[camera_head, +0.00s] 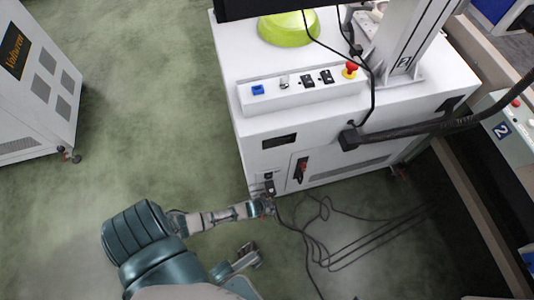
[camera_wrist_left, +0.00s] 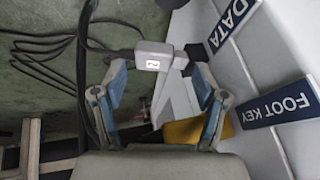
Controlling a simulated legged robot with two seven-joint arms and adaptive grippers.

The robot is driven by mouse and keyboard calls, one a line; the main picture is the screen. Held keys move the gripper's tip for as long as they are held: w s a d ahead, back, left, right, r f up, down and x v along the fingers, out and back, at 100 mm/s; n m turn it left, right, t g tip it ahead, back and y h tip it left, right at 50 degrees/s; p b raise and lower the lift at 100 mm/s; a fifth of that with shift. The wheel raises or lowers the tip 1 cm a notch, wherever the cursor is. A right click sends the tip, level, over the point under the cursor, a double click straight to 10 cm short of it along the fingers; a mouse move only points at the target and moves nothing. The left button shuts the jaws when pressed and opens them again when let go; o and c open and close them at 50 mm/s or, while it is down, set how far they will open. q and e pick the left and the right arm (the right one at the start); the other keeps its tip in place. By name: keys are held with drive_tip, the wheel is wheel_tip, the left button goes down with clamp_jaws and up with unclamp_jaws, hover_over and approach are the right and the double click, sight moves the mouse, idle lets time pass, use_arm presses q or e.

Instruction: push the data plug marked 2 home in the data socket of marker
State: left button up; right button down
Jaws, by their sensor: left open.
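A light grey data plug (camera_wrist_left: 153,55) with a small white label shows in the left wrist view, its cable running left; the label's mark is too small to read. The plug lies between and just beyond the fingertips of my left gripper (camera_wrist_left: 158,76), which is open. In the head view my left gripper (camera_head: 264,207) is at the cabinet's lower left corner. My right gripper (camera_head: 250,254) appears lower down, its jaws unclear.
The white cabinet (camera_head: 345,130) carries a switch panel with a red button (camera_head: 350,69). A FOOT KEY sign (camera_wrist_left: 280,105) is right of the gripper. Loose black cables (camera_head: 325,235) lie on the floor right of my left gripper.

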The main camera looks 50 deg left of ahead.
use_arm(q)
drive_tip(key=v, duration=1.1)
drive_tip(key=shift+s+r, duration=0.2)
drive_tip(key=shift+r, duration=0.15)
drive_tip(key=shift+a, duration=0.1)
